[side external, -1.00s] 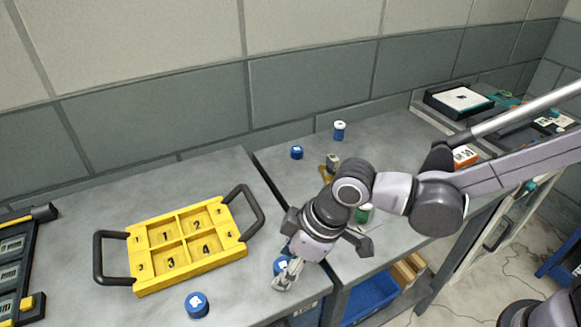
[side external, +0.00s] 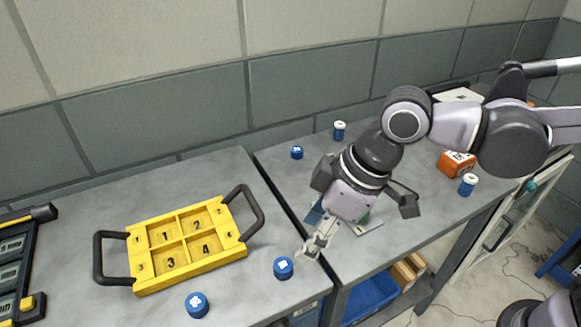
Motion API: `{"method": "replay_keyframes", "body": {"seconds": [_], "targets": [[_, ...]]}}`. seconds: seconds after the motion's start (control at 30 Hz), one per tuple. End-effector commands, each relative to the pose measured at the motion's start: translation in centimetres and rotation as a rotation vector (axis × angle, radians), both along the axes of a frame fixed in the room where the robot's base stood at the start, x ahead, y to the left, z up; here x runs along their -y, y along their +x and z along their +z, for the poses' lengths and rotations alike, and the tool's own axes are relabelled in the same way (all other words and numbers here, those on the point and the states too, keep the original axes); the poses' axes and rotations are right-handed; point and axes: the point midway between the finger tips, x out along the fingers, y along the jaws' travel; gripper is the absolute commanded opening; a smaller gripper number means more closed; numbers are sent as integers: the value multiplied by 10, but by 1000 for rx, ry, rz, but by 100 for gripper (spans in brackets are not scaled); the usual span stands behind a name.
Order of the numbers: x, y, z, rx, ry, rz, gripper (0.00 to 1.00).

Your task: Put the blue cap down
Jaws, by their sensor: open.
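A blue cap (side external: 284,268) with a white mark on top sits on the left grey table, near its right front edge. My gripper (side external: 312,246) is open and empty, above and to the right of this cap and apart from it. A second blue cap (side external: 197,305) lies at the front of the left table, and a third blue cap (side external: 297,152) lies at the back of the right table.
A yellow tray (side external: 190,285) with numbered compartments and black handles stands on the left table, its compartments empty. White-lidded blue jars (side external: 340,131) and an orange box (side external: 457,163) stand on the right table. A narrow gap separates the tables.

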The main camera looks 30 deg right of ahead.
Motion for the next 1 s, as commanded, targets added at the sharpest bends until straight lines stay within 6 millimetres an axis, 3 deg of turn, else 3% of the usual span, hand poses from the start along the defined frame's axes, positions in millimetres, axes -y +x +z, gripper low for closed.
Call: {"method": "replay_keyframes", "body": {"seconds": [0.27, 0.37, 0.53, 0.7, 0.83, 1.0], "targets": [[16, 0, 12, 6, 4, -34, 55], [49, 9, 12, 24, 17, -129, 55], [140, 19, 4, 81, 52, -400, 55], [221, 10, -9, 146, 80, -665, 55], [260, 0, -19, 185, 94, -806, 55], [281, -8, -26, 210, 100, -887, 55]]}}
